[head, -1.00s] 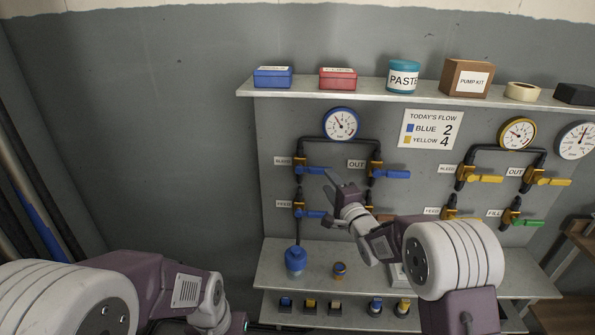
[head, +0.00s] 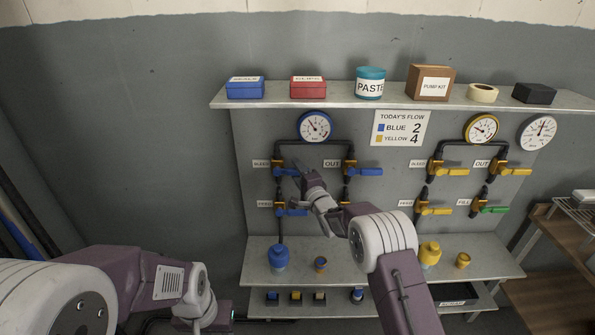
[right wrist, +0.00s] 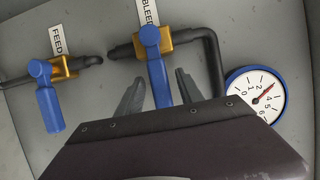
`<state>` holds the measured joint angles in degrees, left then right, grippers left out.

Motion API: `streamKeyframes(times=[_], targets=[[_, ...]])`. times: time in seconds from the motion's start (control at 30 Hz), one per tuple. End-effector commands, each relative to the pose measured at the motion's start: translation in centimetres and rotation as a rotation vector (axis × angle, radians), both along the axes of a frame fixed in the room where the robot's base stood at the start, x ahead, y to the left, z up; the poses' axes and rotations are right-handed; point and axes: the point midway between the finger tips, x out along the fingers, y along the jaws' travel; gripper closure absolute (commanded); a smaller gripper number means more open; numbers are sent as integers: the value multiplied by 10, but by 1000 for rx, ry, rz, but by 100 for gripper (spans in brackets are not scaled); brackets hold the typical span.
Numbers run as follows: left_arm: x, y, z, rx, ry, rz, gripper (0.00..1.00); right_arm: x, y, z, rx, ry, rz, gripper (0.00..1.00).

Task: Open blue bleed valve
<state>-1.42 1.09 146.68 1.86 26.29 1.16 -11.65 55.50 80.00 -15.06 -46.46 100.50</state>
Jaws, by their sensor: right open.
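The blue bleed valve (head: 285,170) is the upper left valve on the wall panel, under the BLEED label. Its brass body and blue lever (right wrist: 157,78) show large in the right wrist view. The lever lies across the pipe. My right gripper (head: 298,178) is at this valve in the head view. In the right wrist view my right gripper (right wrist: 159,75) is open, with one finger on each side of the lever and gaps visible.
The blue feed valve (right wrist: 50,92) is beside the bleed valve. The blue OUT valve (head: 362,171) is to its right, and a blue-rimmed gauge (head: 315,126) is above. A sign (head: 401,128) reads BLUE 2, YELLOW 4. A shelf (head: 400,252) below holds several fittings.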

Motion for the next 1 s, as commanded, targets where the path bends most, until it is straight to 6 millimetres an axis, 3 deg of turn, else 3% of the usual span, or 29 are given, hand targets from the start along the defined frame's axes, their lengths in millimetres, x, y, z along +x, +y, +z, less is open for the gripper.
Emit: streamKeyframes(times=[0.13, 0.3, 1.0], targets=[[0, 0, 0, 0, 0, 0, 64, 0, 0, 0, 0, 0, 0, 56], [0, 0, 0, 0, 0, 0, 64, 0, 0, 0, 0, 0, 0, 100], [0, 0, 0, 0, 0, 0, 64, -1, 0, 0, 0, 1, 0, 100]])
